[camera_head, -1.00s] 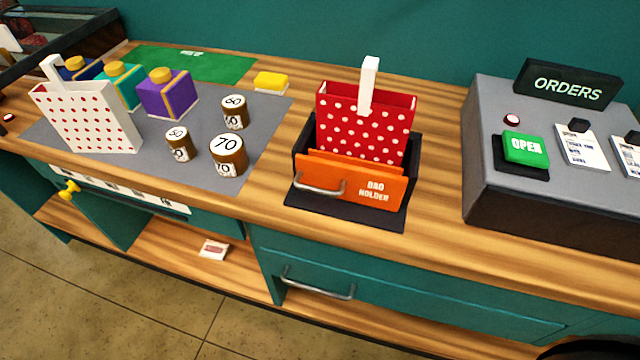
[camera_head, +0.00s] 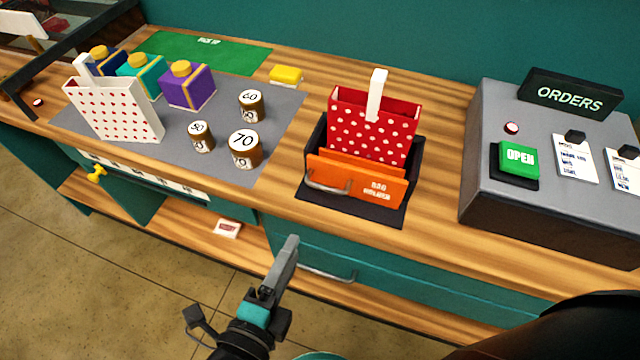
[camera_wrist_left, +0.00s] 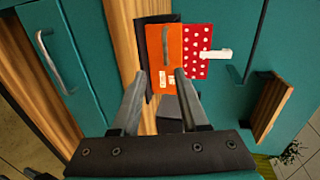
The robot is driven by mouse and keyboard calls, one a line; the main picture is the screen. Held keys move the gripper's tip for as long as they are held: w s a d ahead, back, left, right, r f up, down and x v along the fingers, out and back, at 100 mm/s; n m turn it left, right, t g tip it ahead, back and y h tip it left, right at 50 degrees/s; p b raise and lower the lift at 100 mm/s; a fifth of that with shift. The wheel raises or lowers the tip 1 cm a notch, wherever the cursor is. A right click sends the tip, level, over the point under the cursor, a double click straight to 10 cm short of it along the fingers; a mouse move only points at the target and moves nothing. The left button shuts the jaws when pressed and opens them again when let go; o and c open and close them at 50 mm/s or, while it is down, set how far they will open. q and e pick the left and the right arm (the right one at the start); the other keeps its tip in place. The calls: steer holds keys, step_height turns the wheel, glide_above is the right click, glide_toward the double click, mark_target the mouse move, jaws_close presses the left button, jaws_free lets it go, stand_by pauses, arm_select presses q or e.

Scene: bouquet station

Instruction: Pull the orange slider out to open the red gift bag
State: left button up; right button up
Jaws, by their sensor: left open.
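The red gift bag (camera_head: 372,130) with white dots and a white handle stands upright in a black holder (camera_head: 418,160) on the counter. The orange slider (camera_head: 385,188) with a grey bar handle (camera_head: 328,184) sits against the bag's front. My left gripper (camera_head: 290,256) is in front of the counter, below and left of the slider, apart from it. In the left wrist view my left gripper (camera_wrist_left: 160,85) is open and empty, with the orange slider (camera_wrist_left: 166,70) and red bag (camera_wrist_left: 196,50) beyond its fingertips. My right gripper is not in view.
A white dotted bag (camera_head: 115,110), wrapped boxes (camera_head: 188,88) and several brown weights (camera_head: 246,150) stand on the left. The grey orders console (camera_head: 545,205) is on the right. A teal drawer (camera_head: 400,280) with a metal handle lies below the counter.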

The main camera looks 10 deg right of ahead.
arm_select(q)
glide_toward(323, 189)
steer(key=b+x, duration=0.1)
steer(key=x, duration=0.8)
steer(key=shift+c, duration=0.3)
jaws_close()
stand_by(1.3)
